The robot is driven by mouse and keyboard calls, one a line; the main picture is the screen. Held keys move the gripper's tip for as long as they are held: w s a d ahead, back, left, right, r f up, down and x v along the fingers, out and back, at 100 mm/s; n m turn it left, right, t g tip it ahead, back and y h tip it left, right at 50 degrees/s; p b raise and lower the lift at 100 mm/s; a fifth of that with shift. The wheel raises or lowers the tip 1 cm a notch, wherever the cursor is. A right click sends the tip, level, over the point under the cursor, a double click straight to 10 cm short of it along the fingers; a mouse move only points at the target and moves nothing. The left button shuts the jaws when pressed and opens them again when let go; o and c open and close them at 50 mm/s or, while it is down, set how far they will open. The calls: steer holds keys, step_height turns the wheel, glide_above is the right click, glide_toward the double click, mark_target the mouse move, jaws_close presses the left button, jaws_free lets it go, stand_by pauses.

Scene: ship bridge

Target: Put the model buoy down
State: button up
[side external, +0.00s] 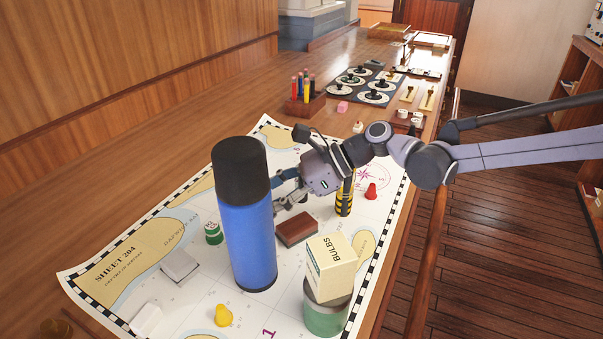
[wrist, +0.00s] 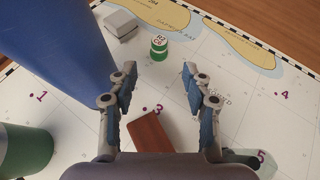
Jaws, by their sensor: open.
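A yellow-and-black striped post, which I take for the model buoy (side external: 344,204), stands upright on the chart (side external: 190,300) in the side view, its upper part close against my wrist in the picture. I cannot tell whether it touches me. My gripper (side external: 284,190) is to its left, low over the chart, partly hidden by the blue bottle. In the wrist view the jaws of my gripper (wrist: 159,74) are spread with nothing between them. A brown block (wrist: 152,133) lies on the chart just below the jaws there. The buoy is not clear in that view.
The tall blue bottle (side external: 249,230) stands beside my gripper. A bulb box (side external: 331,264) sits on a green tin (side external: 326,317). A small green drum (wrist: 159,48), grey block (side external: 180,265), yellow piece (side external: 223,316) and red piece (side external: 371,191) stand around. Bare chart lies between them.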

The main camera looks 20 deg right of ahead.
steer(key=s+d+f+n+t+h, duration=0.1)
steer(key=s+d+n+h, duration=0.3)
steer(key=d, duration=0.8)
steer(key=s+d+n+t+h, duration=0.2)
steer(key=s+d+n+h, duration=0.2)
steer(key=s+d+n, duration=0.5)
steer(key=s+d+f+n+t+h, duration=0.1)
steer(key=s+d+n+h, duration=0.3)
steer(key=d, duration=1.2)
steer(key=s+n, duration=0.3)
steer(key=shift+s+d+f+t, duration=0.2)
steer(key=shift+s+f+t, duration=0.1)
